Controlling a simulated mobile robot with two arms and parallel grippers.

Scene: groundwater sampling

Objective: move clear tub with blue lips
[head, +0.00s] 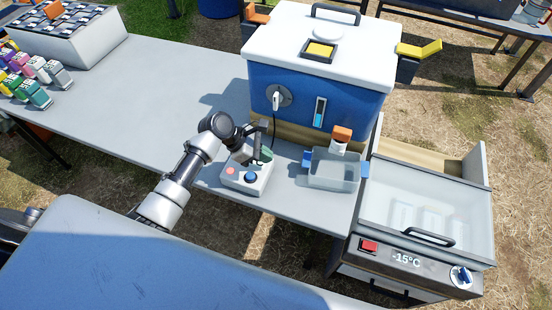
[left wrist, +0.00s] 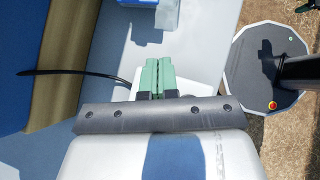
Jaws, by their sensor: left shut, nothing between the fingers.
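The clear tub with blue lips (head: 333,181) sits upright on the grey table near its right end, in front of the big blue tank. Its blue lips stick out at its left and right sides. My left gripper (head: 265,155) is left of the tub, over a small white box, apart from the tub. Its green fingertips (left wrist: 158,74) are together with nothing between them in the left wrist view. A blue edge, likely a tub lip (left wrist: 138,3), shows at the top of that view. My right gripper is not in view.
The white box with buttons (head: 236,183) is under my left gripper. The blue tank (head: 345,105) with an orange-and-white tap (head: 341,137) stands behind the tub. The table's left-middle is clear.

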